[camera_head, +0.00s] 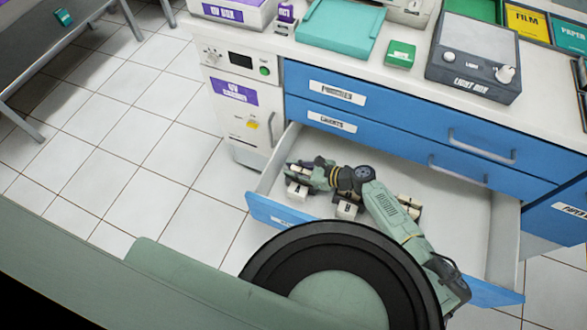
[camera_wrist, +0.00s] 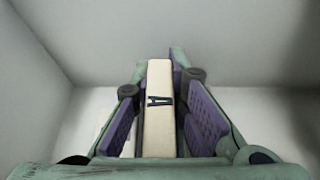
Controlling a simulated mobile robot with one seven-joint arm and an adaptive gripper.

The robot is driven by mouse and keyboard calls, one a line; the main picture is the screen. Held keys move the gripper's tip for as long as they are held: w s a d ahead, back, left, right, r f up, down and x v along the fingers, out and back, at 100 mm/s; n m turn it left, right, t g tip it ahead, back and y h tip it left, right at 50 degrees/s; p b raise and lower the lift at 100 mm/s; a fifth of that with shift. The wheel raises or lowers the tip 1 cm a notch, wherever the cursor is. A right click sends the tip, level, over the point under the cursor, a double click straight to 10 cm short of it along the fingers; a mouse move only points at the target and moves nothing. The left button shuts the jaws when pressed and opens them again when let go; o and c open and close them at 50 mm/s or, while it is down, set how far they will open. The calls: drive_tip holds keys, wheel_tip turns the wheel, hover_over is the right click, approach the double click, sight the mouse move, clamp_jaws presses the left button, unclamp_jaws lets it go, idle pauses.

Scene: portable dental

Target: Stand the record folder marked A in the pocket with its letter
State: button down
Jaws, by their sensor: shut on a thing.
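The cream record folder marked A (camera_wrist: 159,128) stands between the purple pads of my gripper (camera_wrist: 160,75) in the wrist view, its letter turned sideways. My gripper is shut on it. In the head view my gripper (camera_head: 305,172) reaches down into the left end of the open drawer (camera_head: 455,225), and folder A (camera_head: 297,191) shows just below it. A folder marked B (camera_head: 346,210) stands to its right in the drawer. Another pale folder (camera_head: 410,206) is partly hidden behind my arm; its letter is not readable. The lower end of folder A and any pocket around it are hidden.
Drawer walls rise close around my gripper in the wrist view. Blue closed drawers (camera_head: 400,127) are above the open one. The counter holds a teal tray (camera_head: 340,30), a green box (camera_head: 400,54) and a light box (camera_head: 473,60). The drawer's right part looks clear.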

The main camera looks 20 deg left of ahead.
drive_tip(key=shift+f, duration=0.4)
drive_tip(key=shift+d, duration=0.1)
drive_tip(key=c, duration=1.6)
unclamp_jaws()
drive_tip(key=shift+s+f, duration=0.1)
drive_tip(key=shift+f, duration=0.05)
drive_tip(key=shift+r, duration=0.5)
drive_tip(key=shift+d+r, duration=0.1)
drive_tip(key=shift+d, duration=0.25)
drive_tip(key=b+v, duration=0.2)
drive_tip(key=v, duration=0.8)
drive_tip(key=shift+r, duration=0.15)
drive_tip(key=shift+d+r, duration=0.4)
drive_tip(key=shift+d, duration=0.15)
